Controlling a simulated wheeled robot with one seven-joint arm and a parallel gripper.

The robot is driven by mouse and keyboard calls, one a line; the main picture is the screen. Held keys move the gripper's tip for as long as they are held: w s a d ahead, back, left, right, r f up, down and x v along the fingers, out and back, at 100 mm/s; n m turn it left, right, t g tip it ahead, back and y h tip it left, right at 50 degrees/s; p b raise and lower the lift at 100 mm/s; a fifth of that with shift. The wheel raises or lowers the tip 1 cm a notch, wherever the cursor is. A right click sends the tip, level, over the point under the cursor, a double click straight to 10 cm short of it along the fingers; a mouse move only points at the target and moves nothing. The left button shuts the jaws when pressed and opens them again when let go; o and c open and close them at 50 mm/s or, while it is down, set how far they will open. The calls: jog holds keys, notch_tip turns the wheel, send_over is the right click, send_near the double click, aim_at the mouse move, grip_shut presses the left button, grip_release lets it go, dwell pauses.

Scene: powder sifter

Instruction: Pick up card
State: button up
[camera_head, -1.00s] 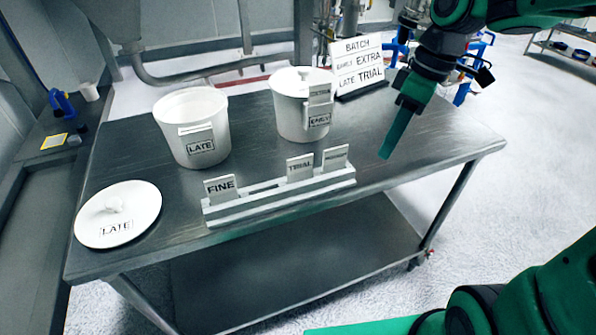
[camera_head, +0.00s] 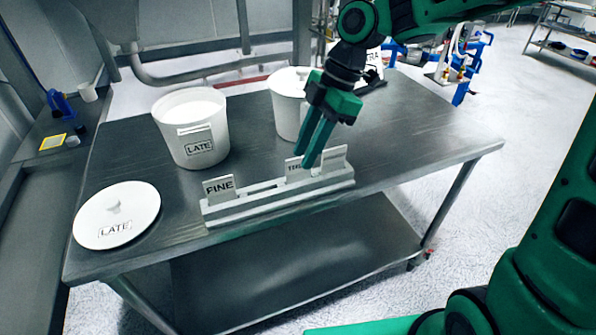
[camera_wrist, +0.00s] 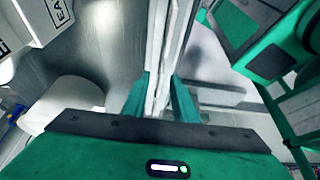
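A pale card holder (camera_head: 225,213) lies along the front of the steel table. A card marked FINE (camera_head: 219,187) stands at its left end. A card that read TRIAL (camera_head: 293,164) stands right of the middle, partly hidden by my gripper. A third card (camera_head: 336,154), its label unreadable, stands at the right end. My gripper (camera_head: 304,158) points down at the TRIAL card, fingers apart. In the wrist view, its green fingers (camera_wrist: 160,92) lie on either side of a pale upright strip of the holder or card. I cannot tell whether they touch it.
A white tub marked LATE (camera_head: 190,132) stands open at the back left. A lidded tub (camera_head: 287,108) is behind my gripper. A lid marked LATE (camera_head: 117,222) lies at the left. A sign (camera_head: 372,60) behind is mostly hidden. The table's right side (camera_head: 430,135) is clear.

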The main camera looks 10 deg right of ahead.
aim_at(298, 165)
jog(key=shift+x, duration=2.3)
grip_shut()
jog(key=shift+r, duration=0.15)
